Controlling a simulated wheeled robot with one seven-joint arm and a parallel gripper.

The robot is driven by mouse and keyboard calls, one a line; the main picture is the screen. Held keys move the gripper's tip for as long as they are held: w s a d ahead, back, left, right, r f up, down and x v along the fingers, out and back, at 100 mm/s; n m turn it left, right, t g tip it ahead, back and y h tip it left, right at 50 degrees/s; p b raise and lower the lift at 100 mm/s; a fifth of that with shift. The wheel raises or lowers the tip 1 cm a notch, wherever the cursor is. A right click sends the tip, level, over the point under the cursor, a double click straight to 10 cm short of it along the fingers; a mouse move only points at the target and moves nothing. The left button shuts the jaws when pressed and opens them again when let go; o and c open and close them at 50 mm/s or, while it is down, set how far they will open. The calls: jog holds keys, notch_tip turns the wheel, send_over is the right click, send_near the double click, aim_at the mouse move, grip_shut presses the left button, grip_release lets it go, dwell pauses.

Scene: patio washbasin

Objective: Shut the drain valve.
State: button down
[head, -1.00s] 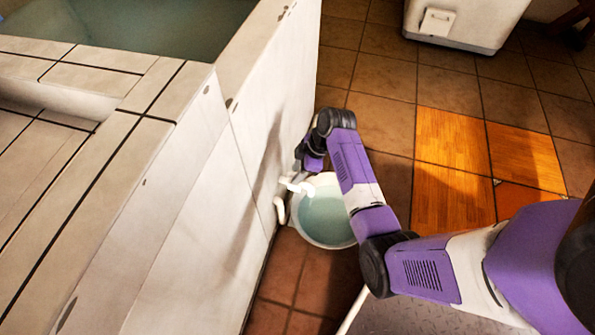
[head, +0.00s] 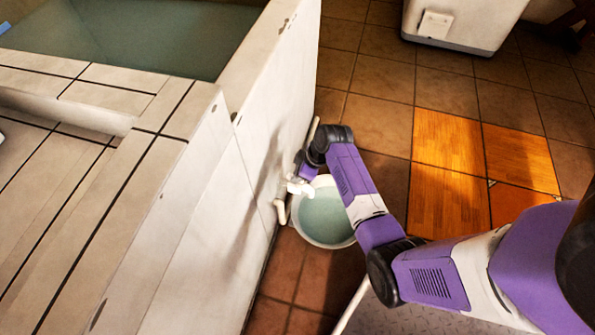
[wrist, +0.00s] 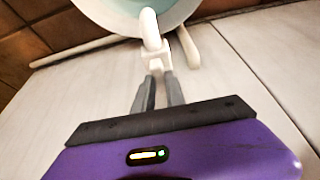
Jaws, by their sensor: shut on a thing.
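In the wrist view, the white valve body (wrist: 157,60) stands between the grey fingertips and the curved spout (wrist: 150,27). A short white bar (wrist: 188,48) sticks out beside it; I cannot tell how it joins the valve. My gripper (wrist: 158,84) is shut on the valve, its fingers close together at the white part. In the head view my wrist hides much of this contact.
A white bucket (head: 325,238) of pale water stands on the tiled floor beside the wall, under my arm. The tiled basin (head: 180,105) holds water at the upper left. A white box-like unit (head: 460,25) stands at the back. Floor (head: 375,95) behind the bucket is clear.

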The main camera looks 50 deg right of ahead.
jog(key=c, duration=1.4)
grip_release()
jog(key=p+v, duration=0.3)
jog(key=v, duration=0.4)
jog(key=shift+s+r+p, duration=0.2)
jog(key=shift+r+p, duration=0.1)
jog(key=shift+r, duration=0.05)
jog(key=shift+d, duration=0.1)
